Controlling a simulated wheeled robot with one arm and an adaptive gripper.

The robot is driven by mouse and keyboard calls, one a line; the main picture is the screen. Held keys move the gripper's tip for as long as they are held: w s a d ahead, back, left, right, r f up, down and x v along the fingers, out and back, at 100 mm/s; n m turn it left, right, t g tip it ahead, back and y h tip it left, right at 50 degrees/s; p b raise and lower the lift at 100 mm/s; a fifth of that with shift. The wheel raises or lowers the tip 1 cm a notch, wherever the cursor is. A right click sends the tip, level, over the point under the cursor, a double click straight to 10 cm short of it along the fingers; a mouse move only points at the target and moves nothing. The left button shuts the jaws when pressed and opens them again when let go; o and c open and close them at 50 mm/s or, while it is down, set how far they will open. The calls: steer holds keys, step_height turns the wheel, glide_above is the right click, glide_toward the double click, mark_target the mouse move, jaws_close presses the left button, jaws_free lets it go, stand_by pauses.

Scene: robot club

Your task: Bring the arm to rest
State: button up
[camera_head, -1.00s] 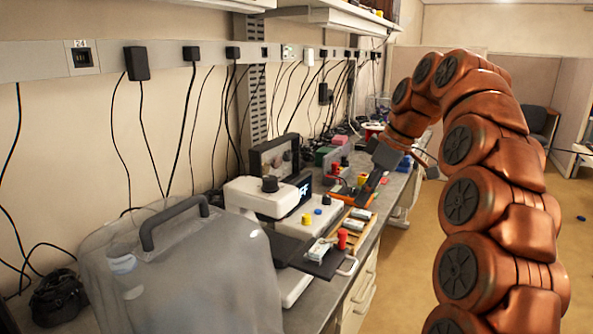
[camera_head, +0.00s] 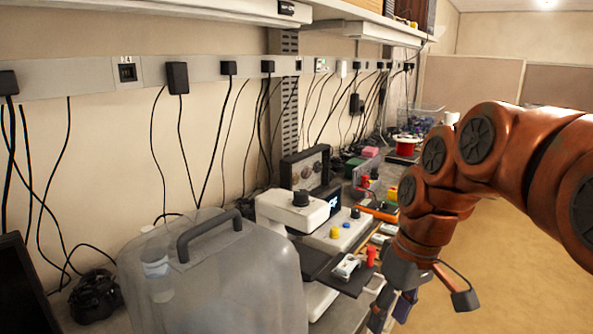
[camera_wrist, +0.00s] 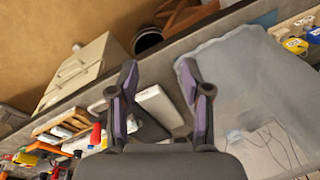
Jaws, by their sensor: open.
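My copper arm (camera_head: 480,160) bends down from the right in the head view. My gripper (camera_head: 390,311) hangs at the front edge of the workbench, near the lower middle of that view. In the wrist view my gripper (camera_wrist: 158,70) has its two dark fingers spread apart, with nothing held between them. Part of a white device and the bench edge show beyond the fingers. From the head view I cannot tell whether the fingers touch the bench.
A translucent case (camera_head: 215,275) with a dark handle stands on the bench at front left. Behind it are a white device (camera_head: 292,210) and a dark framed instrument (camera_head: 306,168). Drawers (camera_wrist: 85,70) sit below the bench edge. Open floor (camera_head: 500,250) lies to the right.

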steer(key=s+d+f+m+h, duration=0.1)
steer(key=s+f+m, duration=0.2)
steer(key=s, duration=0.6)
steer(key=s+d+f+m+g+h+p, duration=0.1)
steer(key=s+d+f+m, duration=0.1)
steer(key=s+f, duration=0.6)
steer(key=shift+s+m, duration=0.5)
steer(key=shift+s, duration=0.65)
steer(key=shift+d, duration=0.1)
